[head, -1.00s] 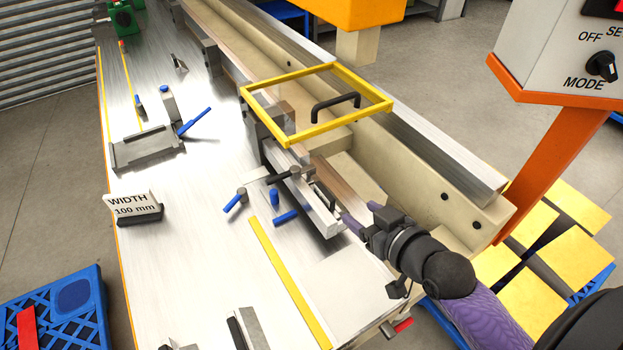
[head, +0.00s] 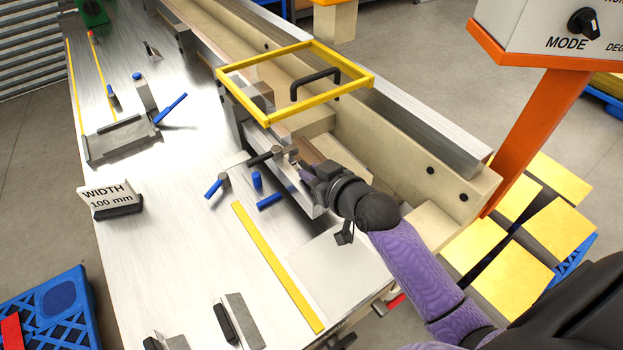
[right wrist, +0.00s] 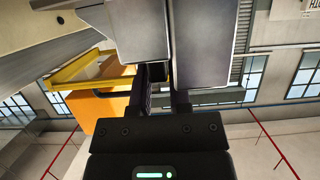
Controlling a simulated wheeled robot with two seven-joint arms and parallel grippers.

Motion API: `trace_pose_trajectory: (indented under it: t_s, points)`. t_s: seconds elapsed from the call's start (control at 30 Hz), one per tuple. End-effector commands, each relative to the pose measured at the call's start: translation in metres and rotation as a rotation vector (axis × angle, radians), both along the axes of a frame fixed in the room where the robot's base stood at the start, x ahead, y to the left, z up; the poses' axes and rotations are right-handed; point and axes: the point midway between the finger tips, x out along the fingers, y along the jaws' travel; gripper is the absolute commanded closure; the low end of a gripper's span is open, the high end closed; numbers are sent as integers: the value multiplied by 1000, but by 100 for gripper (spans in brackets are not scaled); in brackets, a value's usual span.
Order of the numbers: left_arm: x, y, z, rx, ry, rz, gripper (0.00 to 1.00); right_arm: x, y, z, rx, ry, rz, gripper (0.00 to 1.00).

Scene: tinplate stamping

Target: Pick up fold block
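A row of steel fold blocks (head: 294,190) lies along the machine's near rail, and I cannot tell which single block the task means. My right gripper (head: 303,172) is at the row, beside a dark clamp handle (head: 264,157). In the right wrist view, its two dark fingers (right wrist: 168,95) stand close together under two grey metal pieces, a left one (right wrist: 139,30) and a right one (right wrist: 204,42). The fingertips are partly hidden, so I cannot tell whether they grip anything. My left gripper is not in view.
A yellow guard frame (head: 228,95) with a black handle (head: 315,80) stands just beyond the gripper. Blue-handled tools (head: 257,181) lie on the steel table near the row. A width sign (head: 105,197) stands at left. The orange post (head: 530,140) rises at right.

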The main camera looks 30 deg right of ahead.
Motion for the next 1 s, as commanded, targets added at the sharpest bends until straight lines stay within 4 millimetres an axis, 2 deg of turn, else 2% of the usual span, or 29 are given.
trace_pose_trajectory:
  t_s: [0.03,0.1,1.0]
  points:
    - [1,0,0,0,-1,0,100,0,0,0,0,0,0,89]
    - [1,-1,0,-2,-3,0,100,0,0,0,0,0,0,100]
    - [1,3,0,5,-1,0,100,0,0,0,0,1,0,100]
